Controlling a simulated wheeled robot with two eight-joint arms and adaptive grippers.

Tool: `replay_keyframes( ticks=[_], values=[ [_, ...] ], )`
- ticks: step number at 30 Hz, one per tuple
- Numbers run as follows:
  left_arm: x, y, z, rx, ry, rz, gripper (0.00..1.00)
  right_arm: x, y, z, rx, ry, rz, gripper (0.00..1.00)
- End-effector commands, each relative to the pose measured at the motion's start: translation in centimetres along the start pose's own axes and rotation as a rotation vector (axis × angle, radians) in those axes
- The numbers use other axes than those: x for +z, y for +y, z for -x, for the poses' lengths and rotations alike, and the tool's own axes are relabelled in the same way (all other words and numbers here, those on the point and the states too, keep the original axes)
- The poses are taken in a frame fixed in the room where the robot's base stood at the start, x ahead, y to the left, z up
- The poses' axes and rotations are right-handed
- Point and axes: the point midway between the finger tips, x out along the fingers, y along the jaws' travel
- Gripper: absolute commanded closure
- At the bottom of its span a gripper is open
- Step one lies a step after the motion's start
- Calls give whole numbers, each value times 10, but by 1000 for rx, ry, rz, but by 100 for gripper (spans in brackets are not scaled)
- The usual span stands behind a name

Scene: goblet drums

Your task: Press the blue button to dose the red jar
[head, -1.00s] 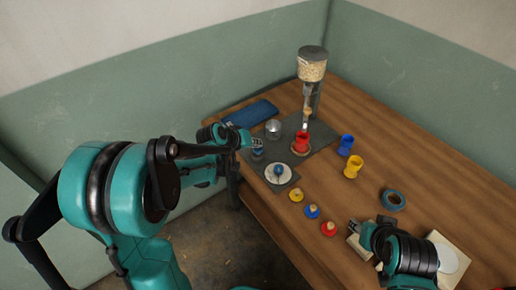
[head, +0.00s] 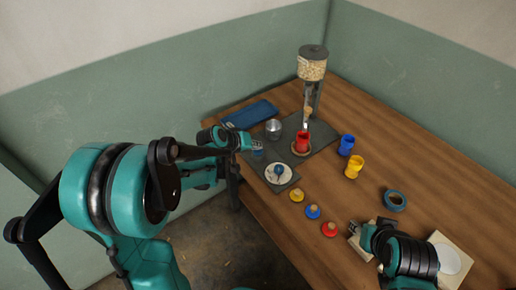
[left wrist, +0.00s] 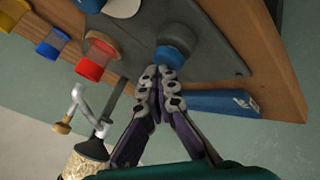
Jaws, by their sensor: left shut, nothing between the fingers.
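The red jar (head: 302,141) stands upright on a round wooden coaster under the dispenser (head: 312,70), which holds pale grains. It also shows in the left wrist view (left wrist: 97,54). The blue button (head: 257,153) is on the dark grey mat, partly hidden by my left gripper (head: 250,143). In the left wrist view the button (left wrist: 176,38) is a round blue cap. My left gripper's fingertips (left wrist: 164,72) are together and empty at the button's near edge; I cannot tell if they touch it. My right gripper (head: 353,226) is low at the table's front right; its fingers are too small to judge.
A white dial with a blue centre (head: 278,173) sits near the table edge.

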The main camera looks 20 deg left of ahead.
Motion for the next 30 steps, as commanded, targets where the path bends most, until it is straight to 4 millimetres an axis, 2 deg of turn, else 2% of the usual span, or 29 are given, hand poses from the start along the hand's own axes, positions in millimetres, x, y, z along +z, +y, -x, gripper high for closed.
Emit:
replay_keyframes(
  ticks=[19, 30],
  values=[
    [2, -2, -2, 0, -1, 0, 100, 2, 0, -2, 0, 0, 0, 60],
    [-9, 9, 12, 0, -1, 0, 100, -8, 0, 11, 0, 0, 0, 60]
  ],
)
